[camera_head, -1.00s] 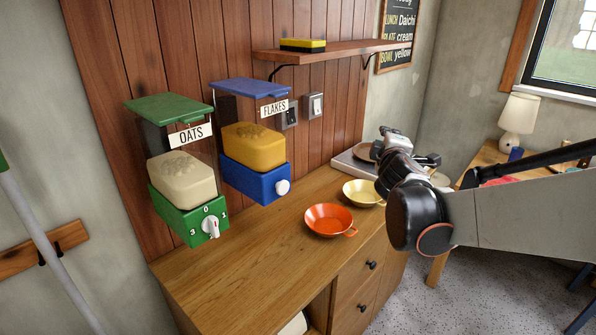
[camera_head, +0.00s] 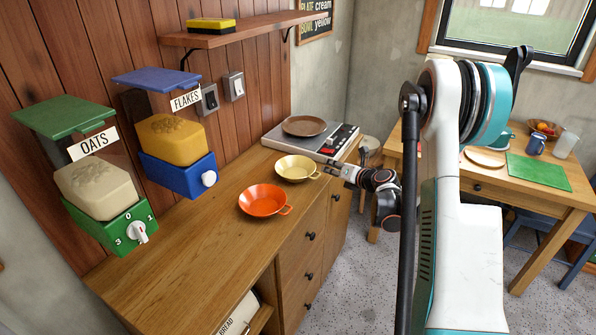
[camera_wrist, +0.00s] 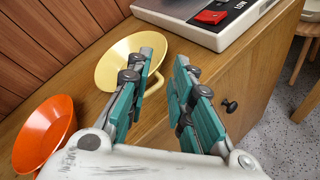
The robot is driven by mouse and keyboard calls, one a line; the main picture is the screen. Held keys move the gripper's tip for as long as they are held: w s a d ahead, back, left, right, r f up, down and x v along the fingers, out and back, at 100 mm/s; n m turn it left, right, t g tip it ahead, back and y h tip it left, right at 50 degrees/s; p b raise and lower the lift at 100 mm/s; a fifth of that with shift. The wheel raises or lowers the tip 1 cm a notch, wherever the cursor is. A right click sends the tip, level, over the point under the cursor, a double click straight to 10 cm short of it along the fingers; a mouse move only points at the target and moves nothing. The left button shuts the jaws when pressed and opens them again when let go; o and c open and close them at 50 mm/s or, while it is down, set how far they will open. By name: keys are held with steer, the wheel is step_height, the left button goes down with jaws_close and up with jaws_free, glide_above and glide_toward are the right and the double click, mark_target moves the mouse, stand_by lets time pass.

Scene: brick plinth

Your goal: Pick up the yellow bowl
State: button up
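The yellow bowl (camera_head: 297,167) is pale yellow, has a small loop handle, and stands upright on the wooden counter. In the wrist view, the yellow bowl (camera_wrist: 113,62) lies ahead and to the left, partly hidden by the left finger. My gripper (camera_head: 333,172) is just right of the bowl on its handle side. Its teal-padded fingers, seen in the wrist view (camera_wrist: 164,62), are apart with nothing gripped. The handle shows in the gap between them; whether they touch it I cannot tell.
An orange bowl (camera_head: 265,201) stands nearer on the counter (camera_head: 205,245). A cooker (camera_head: 325,142) with a brown plate (camera_head: 304,125) is behind the yellow bowl. OATS (camera_head: 100,190) and FLAKES (camera_head: 172,142) dispensers hang at left. Drawer knobs project from the counter front.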

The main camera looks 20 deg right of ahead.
steer(key=b, duration=0.2)
glide_toward(308, 161)
steer(key=x, duration=0.3)
steer(key=shift+w+a+r, duration=0.1)
steer(key=shift+w, duration=0.05)
steer(key=b+x, duration=0.2)
steer(key=x, duration=0.2)
steer(key=shift+w+f, duration=0.3)
steer(key=shift+w, duration=0.05)
steer(key=shift+r, duration=0.1)
steer(key=shift+c, duration=0.6)
jaws_close()
